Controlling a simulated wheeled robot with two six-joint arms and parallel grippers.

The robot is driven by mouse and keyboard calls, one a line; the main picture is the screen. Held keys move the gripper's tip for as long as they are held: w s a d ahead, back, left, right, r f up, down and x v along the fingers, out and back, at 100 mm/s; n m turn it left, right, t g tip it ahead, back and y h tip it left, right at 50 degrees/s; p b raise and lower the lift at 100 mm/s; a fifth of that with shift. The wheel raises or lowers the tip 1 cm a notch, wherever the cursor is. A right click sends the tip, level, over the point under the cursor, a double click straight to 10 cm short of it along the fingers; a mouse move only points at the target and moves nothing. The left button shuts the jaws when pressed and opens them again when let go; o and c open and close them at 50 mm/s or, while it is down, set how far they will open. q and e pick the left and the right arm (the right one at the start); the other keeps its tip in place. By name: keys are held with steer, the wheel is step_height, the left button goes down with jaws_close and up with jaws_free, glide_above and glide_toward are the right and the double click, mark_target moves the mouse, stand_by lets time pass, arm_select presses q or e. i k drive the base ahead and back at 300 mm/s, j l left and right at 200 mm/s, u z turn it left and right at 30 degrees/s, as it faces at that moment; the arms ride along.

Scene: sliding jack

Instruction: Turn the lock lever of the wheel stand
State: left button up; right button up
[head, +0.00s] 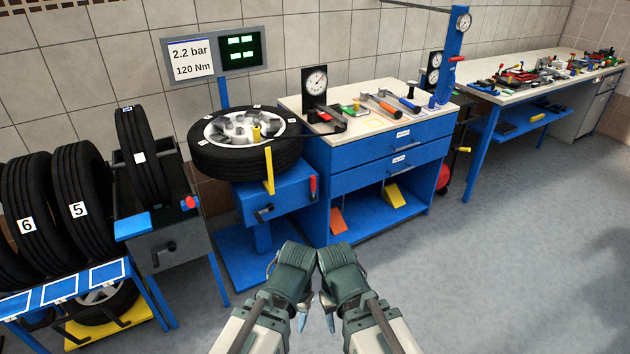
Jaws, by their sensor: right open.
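The blue wheel stand (285,193) stands left of the workbench, with a tyre and rim (243,150) lying flat on top. A red-handled lever (313,187) hangs upright on its right side. A black handle (264,212) is on its front and a yellow upright bar (269,170) rises beside the tyre. I cannot tell for certain which is the lock lever; the red one looks likely. My left gripper (302,322) and right gripper (329,320) point down side by side in front of the stand, apart from it. The right is open and empty. The left's jaws are mostly hidden.
A blue workbench (385,150) with tools stands right of the stand. A grey stand (180,235) holding an upright tyre and a rack of numbered tyres (78,190) are at left. A display (212,55) is behind. The grey floor (480,270) at right is clear.

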mark_target(313, 198)
steer(key=i+l, duration=0.15)
steer(key=i, duration=0.6)
steer(key=i+l+z, duration=0.1)
steer(key=i, duration=0.7)
steer(key=i+l, duration=0.15)
steer(key=i, duration=0.6)
